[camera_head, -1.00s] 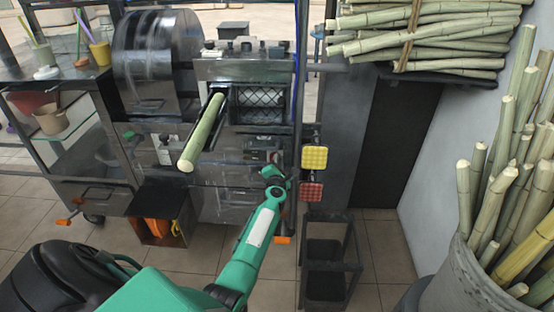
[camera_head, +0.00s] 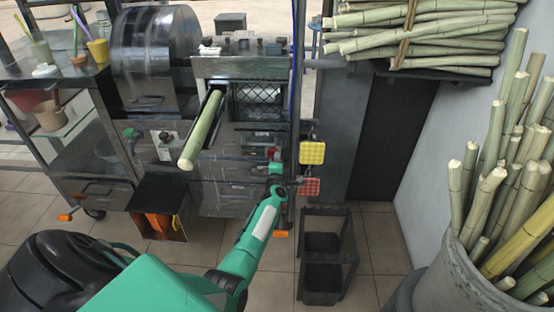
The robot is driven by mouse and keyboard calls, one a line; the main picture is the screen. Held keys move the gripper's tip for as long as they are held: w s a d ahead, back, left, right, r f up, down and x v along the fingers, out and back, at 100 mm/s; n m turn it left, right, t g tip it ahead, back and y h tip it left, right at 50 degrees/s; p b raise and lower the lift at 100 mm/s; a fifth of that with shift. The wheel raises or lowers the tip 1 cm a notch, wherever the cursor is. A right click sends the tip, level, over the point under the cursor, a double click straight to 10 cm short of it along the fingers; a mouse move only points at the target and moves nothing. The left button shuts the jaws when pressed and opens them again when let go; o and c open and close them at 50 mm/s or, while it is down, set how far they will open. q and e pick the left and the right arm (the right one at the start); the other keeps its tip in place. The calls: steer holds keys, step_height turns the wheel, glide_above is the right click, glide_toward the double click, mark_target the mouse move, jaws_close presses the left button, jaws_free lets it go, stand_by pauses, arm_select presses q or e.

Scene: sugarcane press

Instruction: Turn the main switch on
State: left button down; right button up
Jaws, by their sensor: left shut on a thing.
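My left gripper (camera_head: 275,167) is at the right part of the press front, below the mesh opening and close to the upright post. It is shut on a small part there, with a bit of red (camera_head: 272,153) showing by the fingers. This part looks like the main switch, but it is small and mostly hidden by the gripper. The press (camera_head: 243,68) stands in the middle with a cane (camera_head: 202,130) sticking out of it towards me. My right gripper does not show.
A yellow pad (camera_head: 312,153) and a red pad (camera_head: 308,187) hang just right of my gripper. A dark open-framed stand (camera_head: 325,255) is on the floor below. A bucket of canes (camera_head: 455,265) stands at the right, and a cane bundle lies on a shelf above.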

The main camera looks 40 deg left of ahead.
arm_select(q)
steer(key=shift+f, duration=0.1)
stand_by(0.3)
steer(key=c, duration=1.4)
jaws_free()
steer(key=shift+s, duration=0.1)
